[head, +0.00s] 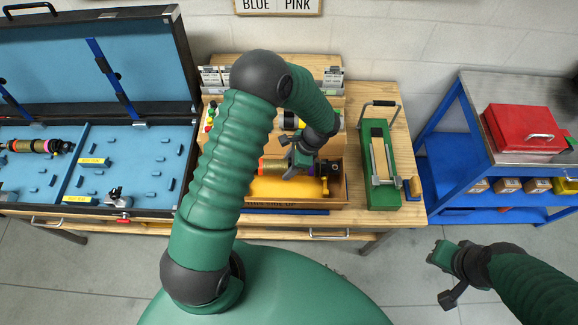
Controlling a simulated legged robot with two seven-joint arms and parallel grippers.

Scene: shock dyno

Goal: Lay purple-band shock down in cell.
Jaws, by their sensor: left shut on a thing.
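My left gripper (297,160) is shut on a shock (270,167) with an olive-gold body and a dark right end. The shock lies lengthwise over or in an open wooden box with a yellow inside (285,188); I cannot tell whether it touches the box. The gripper hides part of it, and its band colour is not clear. A blue-lined case (140,150) stands open at left, split into cells. Another shock (35,146) lies in its left cell; the cell beside it holds blue pegs and no shock. My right gripper (445,258) hangs empty over the floor; its jaws are unclear.
A green fixture with a handle (378,165) stands on the wooden bench right of the box. A blue cart (480,175) with a red toolbox (525,128) is at far right. The raised case lid (60,65) stands behind the case. Small items crowd the back of the box.

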